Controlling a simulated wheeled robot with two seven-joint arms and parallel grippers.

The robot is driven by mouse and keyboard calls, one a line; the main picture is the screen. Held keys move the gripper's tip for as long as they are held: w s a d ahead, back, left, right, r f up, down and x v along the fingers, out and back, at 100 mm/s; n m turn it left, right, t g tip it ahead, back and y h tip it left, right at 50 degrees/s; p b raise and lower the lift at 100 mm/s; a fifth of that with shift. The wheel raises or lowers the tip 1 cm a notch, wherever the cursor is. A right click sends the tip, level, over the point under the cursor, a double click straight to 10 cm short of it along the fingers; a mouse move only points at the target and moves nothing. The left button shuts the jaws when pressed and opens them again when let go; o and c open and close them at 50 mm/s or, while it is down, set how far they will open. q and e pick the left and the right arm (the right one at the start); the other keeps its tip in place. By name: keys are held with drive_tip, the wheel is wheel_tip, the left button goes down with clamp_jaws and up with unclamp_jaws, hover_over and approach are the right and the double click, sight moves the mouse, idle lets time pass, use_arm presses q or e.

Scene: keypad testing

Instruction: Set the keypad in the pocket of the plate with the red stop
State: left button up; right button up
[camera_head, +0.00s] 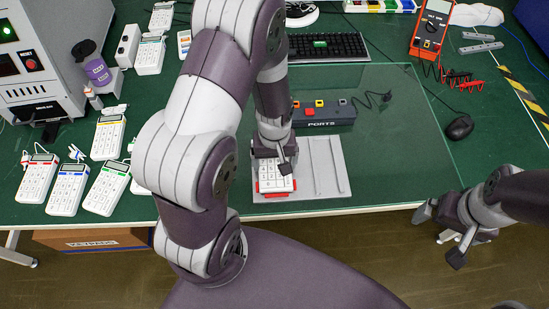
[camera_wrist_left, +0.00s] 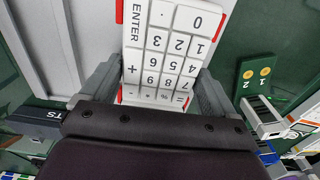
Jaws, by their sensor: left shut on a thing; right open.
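A white keypad (camera_head: 274,177) with white keys is at the left part of the grey plate (camera_head: 322,160), near the table's front edge. My left gripper (camera_head: 274,164) is shut on this keypad, which also shows between the fingers in the left wrist view (camera_wrist_left: 165,50). Red pieces (camera_wrist_left: 120,12) show around the keypad's corners, and red (camera_head: 263,187) shows along its near end in the head view. I cannot tell whether the keypad is fully down in the pocket. My right gripper (camera_head: 441,236) is open and empty, off the table's front edge at the right.
A dark box marked PORTS (camera_head: 323,114) stands just behind the plate. Several other keypads (camera_head: 68,187) lie at the left. A black keyboard (camera_head: 328,47), a mouse (camera_head: 459,127) and a multimeter (camera_head: 432,25) lie farther off. The mat right of the plate is clear.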

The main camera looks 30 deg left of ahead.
use_arm(q)
drive_tip(key=shift+f, duration=0.2)
idle(0.4)
drive_tip(key=o, duration=0.9)
drive_tip(key=shift+c, duration=0.2)
drive_tip(key=shift+r, duration=0.2)
drive_tip(key=shift+r+p, duration=0.3)
drive_tip(key=shift+p, duration=0.2)
wheel_tip(320, 180, up, 6)
drive_tip(key=p, duration=0.6)
drive_tip(key=shift+r, duration=0.1)
